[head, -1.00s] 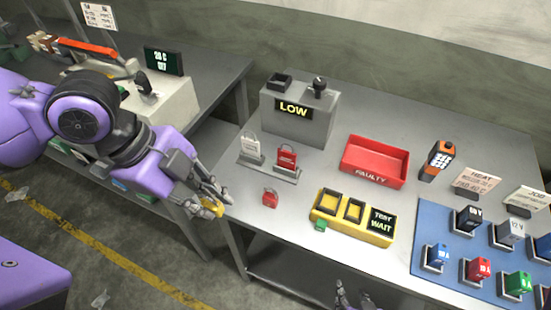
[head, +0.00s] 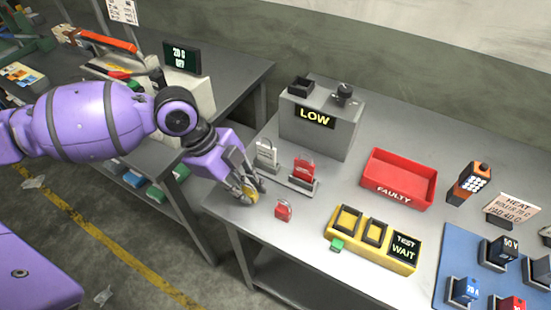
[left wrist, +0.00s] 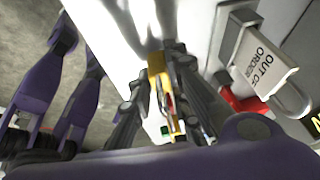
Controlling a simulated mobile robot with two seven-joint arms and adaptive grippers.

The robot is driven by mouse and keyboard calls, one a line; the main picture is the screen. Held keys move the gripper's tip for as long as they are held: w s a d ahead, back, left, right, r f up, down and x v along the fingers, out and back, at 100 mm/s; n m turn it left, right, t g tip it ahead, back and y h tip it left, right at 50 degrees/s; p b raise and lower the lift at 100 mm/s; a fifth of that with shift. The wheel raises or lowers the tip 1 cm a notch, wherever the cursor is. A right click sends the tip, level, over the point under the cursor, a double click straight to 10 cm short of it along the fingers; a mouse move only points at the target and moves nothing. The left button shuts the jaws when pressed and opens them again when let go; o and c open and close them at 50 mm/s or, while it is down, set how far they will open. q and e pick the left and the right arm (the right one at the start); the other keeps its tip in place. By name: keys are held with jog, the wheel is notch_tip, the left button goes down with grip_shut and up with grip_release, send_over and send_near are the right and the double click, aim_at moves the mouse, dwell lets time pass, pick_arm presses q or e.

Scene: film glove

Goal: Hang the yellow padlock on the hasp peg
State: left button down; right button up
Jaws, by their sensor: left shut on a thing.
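The yellow padlock (head: 247,197) is in my left gripper (head: 248,190), which is shut on it. In the left wrist view the padlock (left wrist: 157,65) shows edge-on between the two fingers (left wrist: 163,95). The fingers hide much of it in the head view. The gripper is at the left end of the bench, just left of a grey stand (head: 296,184). The stand bears a white padlock (head: 266,153), marked OUT OF ORDER in the wrist view (left wrist: 262,62), and a red one (head: 304,170). I cannot make out a bare hasp peg. My right gripper is out of view.
A small red padlock (head: 283,210) is on the bench in front of the stand. Behind is a grey box (head: 322,130) reading LOW. To the right are a red FAULTY tray (head: 398,195) and a yellow tester (head: 367,252) reading TEST WAIT.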

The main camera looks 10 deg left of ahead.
pick_arm(q)
jog(key=shift+f, duration=0.2)
jog(key=shift+f, duration=0.1)
jog(key=shift+f, duration=0.1)
jog(key=c, duration=1.7)
grip_release()
jog(key=shift+o, duration=0.2)
jog(key=v, duration=0.7)
jog(key=shift+s+r+b, duration=0.2)
jog(key=shift+r+b, duration=0.15)
jog(key=shift+r, duration=0.1)
